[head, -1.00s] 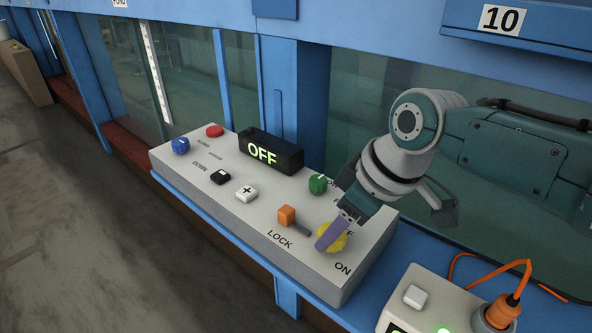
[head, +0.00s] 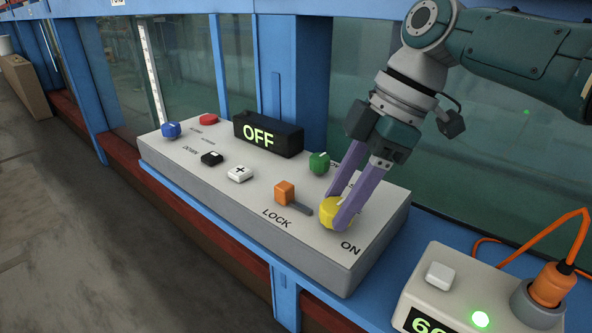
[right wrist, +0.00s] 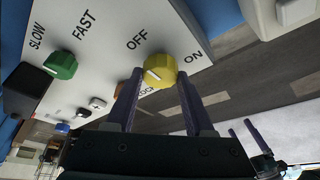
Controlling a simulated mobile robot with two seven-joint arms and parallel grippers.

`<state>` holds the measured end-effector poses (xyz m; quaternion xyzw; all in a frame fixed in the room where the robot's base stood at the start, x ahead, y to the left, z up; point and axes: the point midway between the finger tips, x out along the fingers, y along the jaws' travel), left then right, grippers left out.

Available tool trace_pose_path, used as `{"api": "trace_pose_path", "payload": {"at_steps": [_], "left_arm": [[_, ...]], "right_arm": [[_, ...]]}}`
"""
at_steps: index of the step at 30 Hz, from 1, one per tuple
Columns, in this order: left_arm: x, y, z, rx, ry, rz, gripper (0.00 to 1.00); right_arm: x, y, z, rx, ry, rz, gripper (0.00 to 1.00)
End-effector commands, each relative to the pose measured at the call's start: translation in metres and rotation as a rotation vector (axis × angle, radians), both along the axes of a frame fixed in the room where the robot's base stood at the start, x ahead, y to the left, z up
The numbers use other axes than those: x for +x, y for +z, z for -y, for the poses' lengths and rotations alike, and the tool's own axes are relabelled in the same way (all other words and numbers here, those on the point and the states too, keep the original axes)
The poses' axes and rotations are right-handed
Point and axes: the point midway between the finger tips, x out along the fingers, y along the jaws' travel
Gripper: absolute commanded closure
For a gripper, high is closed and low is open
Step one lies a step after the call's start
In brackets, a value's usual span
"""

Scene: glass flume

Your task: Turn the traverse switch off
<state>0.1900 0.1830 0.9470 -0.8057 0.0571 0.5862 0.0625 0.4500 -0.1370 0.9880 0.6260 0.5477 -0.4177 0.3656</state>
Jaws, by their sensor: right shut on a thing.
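A yellow knob (head: 334,213) sits at the near right end of the grey control panel, with ON printed beside it. In the right wrist view the same knob (right wrist: 160,71) lies between OFF and ON labels. A white mark shows on the left part of its face, on the OFF side. My right gripper (head: 341,208) is shut on the knob, with a purple finger on either side. In the right wrist view its fingers also flank the knob. My left gripper (right wrist: 241,125) shows small at the lower right of that view, fingers apart and empty.
On the panel (head: 230,208) are an orange block (head: 284,193) beside a slot labelled LOCK, a green knob (head: 319,163), a display (head: 268,134) reading OFF, and several other controls. A white box (head: 412,300) with an orange plug (head: 552,284) and cable stands at the right.

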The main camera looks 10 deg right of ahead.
Motion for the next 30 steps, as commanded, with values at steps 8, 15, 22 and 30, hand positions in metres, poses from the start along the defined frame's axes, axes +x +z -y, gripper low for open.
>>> {"api": "trace_pose_path", "payload": {"at_steps": [8,15,22,30], "left_arm": [[-0.0001,-0.0046,-0.0001,0.0,0.0,0.0,0.0],[-0.0001,-0.0043,-0.0001,0.0,0.0,0.0,0.0],[-0.0002,-0.0044,-0.0001,0.0,0.0,0.0,0.0],[-0.0002,-0.0044,-0.0001,0.0,0.0,0.0,0.0]], "right_arm": [[0.0001,-0.0001,-0.0003,-0.001,0.029,0.001,1.0],[0.0,0.0,-0.0003,-0.001,0.029,0.0,1.0],[0.0,-0.0001,-0.0003,-0.001,0.028,0.001,0.27],[0.0001,-0.0001,0.0,-0.001,0.026,0.0,0.17]]}}
